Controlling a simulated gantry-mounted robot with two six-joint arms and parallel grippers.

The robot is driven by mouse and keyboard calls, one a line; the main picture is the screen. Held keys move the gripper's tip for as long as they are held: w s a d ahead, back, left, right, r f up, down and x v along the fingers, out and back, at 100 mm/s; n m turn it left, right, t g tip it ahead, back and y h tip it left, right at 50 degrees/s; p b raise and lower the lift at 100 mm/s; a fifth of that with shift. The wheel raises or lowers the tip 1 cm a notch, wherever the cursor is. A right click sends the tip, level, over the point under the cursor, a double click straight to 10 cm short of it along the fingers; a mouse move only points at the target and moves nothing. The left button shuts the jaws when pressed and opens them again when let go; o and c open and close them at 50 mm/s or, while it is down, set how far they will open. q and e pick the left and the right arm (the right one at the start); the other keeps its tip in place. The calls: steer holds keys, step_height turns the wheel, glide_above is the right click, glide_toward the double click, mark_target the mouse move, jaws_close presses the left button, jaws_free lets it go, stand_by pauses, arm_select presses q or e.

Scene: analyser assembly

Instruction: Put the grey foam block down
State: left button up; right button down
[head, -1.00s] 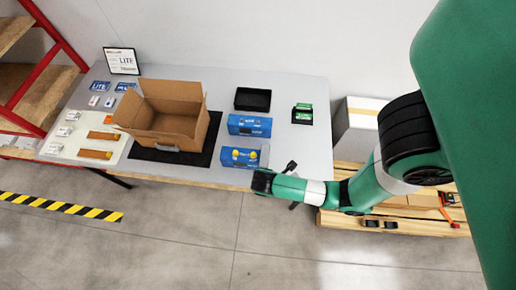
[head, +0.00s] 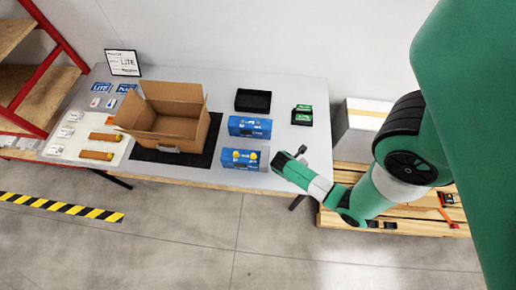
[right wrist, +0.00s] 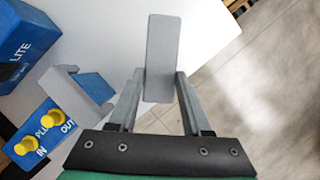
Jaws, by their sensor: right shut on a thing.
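The grey foam block (right wrist: 162,55) is a flat, light grey bar in the right wrist view. My right gripper (right wrist: 157,80) is shut on it, with a finger on each side of its lower part, and the block sticks out beyond the fingertips. In the head view my right gripper (head: 290,158) is at the front right edge of the table, just right of the front blue unit. The block is too small to make out clearly there. My left gripper is not in view.
The grey table (head: 285,108) has bare room right of the blue units. The front blue unit (head: 240,159) has two yellow knobs. Behind it are another blue unit (head: 250,126) and a black tray (head: 253,100). An open cardboard box (head: 168,128) stands left. Green-marked items (head: 302,115) lie right.

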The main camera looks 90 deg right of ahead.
steer(key=d+f+b, duration=0.1)
steer(key=f, duration=0.1)
steer(key=d+f, duration=0.1)
steer(key=f, duration=0.2)
steer(key=d+f+b, duration=0.1)
steer(key=f, duration=0.2)
steer(key=shift+w+d+b, duration=0.3)
steer(key=shift+w, duration=0.05)
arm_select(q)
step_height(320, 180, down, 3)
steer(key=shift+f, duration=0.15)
arm_select(e)
steer(key=shift+r, duration=0.1)
steer(key=shift+c, duration=1.7)
jaws_free()
